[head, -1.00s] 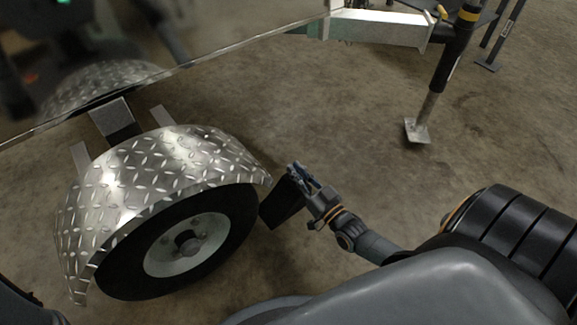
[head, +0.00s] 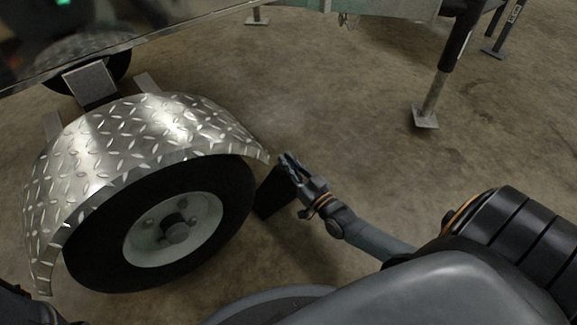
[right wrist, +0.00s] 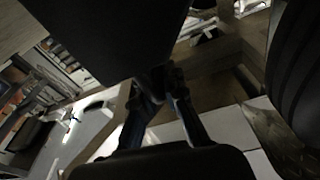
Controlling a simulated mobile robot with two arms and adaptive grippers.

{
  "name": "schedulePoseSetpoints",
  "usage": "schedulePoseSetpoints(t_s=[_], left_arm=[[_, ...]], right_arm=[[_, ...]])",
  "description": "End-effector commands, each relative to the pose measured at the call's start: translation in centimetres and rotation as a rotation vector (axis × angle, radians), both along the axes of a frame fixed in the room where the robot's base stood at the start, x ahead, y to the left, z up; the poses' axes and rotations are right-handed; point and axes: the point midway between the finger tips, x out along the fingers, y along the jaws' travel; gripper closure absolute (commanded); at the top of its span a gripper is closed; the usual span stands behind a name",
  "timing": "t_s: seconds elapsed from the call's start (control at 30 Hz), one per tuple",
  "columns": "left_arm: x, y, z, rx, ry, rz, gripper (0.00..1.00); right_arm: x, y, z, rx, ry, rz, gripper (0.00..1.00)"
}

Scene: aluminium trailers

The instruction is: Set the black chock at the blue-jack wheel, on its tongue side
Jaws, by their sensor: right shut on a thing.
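The black chock (head: 272,192) is held by my right gripper (head: 287,166), just right of the trailer wheel (head: 175,232) in the head view. That side faces the trailer's tongue end. The chock's edge looks very close to the black tyre; I cannot tell whether it touches the tyre or the floor. In the right wrist view the chock (right wrist: 110,35) fills the top as a dark block, with the fingers (right wrist: 158,88) shut at its lower edge. The tyre (right wrist: 302,75) is at the right there. My left gripper is not in view.
A diamond-plate fender (head: 130,135) arches over the wheel, its front edge near my right gripper. A jack leg (head: 438,90) with a square foot stands at the upper right. The concrete floor between wheel and leg is clear.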

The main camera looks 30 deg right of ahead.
Motion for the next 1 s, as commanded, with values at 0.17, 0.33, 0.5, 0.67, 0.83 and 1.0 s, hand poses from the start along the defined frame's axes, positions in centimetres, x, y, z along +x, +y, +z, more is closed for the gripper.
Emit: schedulePoseSetpoints(t_s=[0.17,0.33,0.5,0.67,0.83,1.0], left_arm=[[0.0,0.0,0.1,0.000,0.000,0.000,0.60],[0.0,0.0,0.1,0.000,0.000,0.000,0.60],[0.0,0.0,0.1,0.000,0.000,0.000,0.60],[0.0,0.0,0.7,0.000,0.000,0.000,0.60],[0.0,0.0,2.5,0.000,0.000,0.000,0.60],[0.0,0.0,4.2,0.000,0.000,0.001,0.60]], right_arm=[[-0.1,0.2,-0.2,-0.001,0.007,0.002,0.85],[-0.1,0.2,-0.1,-0.001,0.006,0.002,0.67],[-0.1,0.1,-0.1,-0.001,0.005,0.002,0.67],[-0.8,0.1,0.0,-0.002,0.007,0.001,0.67],[-3.7,-0.1,-0.2,-0.002,0.011,0.001,0.67],[-7.4,-0.3,-0.7,-0.002,0.010,0.001,0.67]])
